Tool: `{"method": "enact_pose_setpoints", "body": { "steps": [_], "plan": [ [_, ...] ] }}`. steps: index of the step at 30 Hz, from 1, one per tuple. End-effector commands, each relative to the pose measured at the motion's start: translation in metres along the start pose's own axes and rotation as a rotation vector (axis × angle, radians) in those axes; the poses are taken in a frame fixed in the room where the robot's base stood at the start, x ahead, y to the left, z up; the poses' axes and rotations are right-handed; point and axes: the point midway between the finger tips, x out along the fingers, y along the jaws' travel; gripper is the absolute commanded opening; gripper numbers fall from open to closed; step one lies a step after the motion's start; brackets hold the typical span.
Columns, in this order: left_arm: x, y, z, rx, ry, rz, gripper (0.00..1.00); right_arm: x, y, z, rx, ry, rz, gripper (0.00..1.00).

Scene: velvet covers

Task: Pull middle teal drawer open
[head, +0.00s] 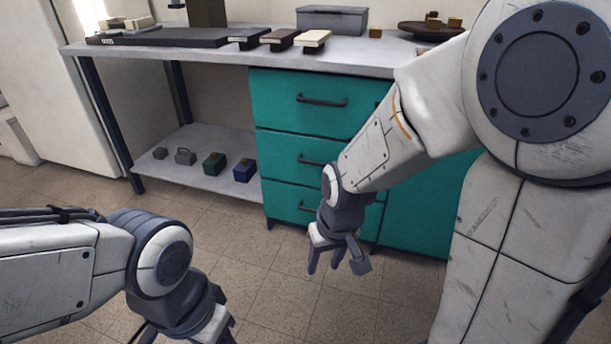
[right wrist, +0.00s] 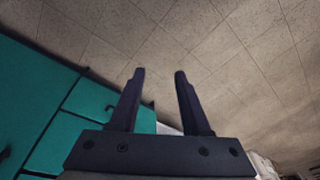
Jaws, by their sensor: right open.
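The teal cabinet has three stacked drawers with dark bar handles. The middle teal drawer (head: 278,152) looks shut, flush with the top and bottom ones. Its handle (head: 310,160) shows at its left part; my right forearm hides the rest. My right gripper (head: 338,264) is open and empty, pointing down in front of the bottom drawer, below the middle handle and apart from it. In the right wrist view its fingers (right wrist: 160,75) are spread over bare floor, with teal fronts (right wrist: 75,130) at the left. My left gripper (head: 212,328) is at the bottom edge, partly cut off.
The worktop (head: 225,55) above the drawers holds a grey case (head: 332,20) and several small blocks. A low shelf (head: 185,143) left of the drawers bears several small items. Tiled floor (head: 270,290) in front is clear.

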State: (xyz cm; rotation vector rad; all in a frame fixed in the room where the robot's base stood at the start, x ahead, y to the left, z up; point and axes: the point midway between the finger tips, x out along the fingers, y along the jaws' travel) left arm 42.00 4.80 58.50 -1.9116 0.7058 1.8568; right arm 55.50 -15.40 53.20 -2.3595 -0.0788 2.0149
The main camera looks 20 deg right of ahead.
Motion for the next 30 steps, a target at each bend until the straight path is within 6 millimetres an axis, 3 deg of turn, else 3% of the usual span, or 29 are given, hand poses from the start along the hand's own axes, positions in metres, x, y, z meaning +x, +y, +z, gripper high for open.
{"method": "enact_pose_setpoints", "body": {
  "steps": [1,6,12,17,18,22,27,30],
  "plan": [
    [0.03,-0.002,0.001,0.0,0.0,0.0,0.5,0.034,0.009,-0.002,0.051,-0.011,-0.009,0.47],
    [0.068,-0.005,0.004,0.0,0.0,0.0,0.5,0.092,0.027,-0.029,0.292,-0.076,-0.114,0.47],
    [0.072,-0.005,0.004,0.0,0.001,0.0,0.5,0.117,0.03,-0.095,0.583,-0.12,-0.389,0.47],
    [0.072,-0.005,0.004,0.0,0.001,0.0,0.5,0.125,0.049,-0.179,0.795,-0.04,-0.714,0.47],
    [0.071,-0.005,0.004,0.0,0.001,0.0,0.5,0.125,0.061,-0.203,0.842,0.006,-0.805,0.47],
    [0.071,-0.005,0.004,0.0,0.001,0.0,0.5,0.118,0.112,-0.267,0.952,0.205,-1.062,0.47],
    [0.071,-0.005,0.004,0.0,0.0,0.0,0.5,0.104,0.171,-0.307,1.005,0.434,-1.247,0.47],
    [0.072,-0.005,0.004,0.0,0.0,0.0,0.5,0.1,0.188,-0.316,1.014,0.501,-1.289,0.47]
  ]
}}
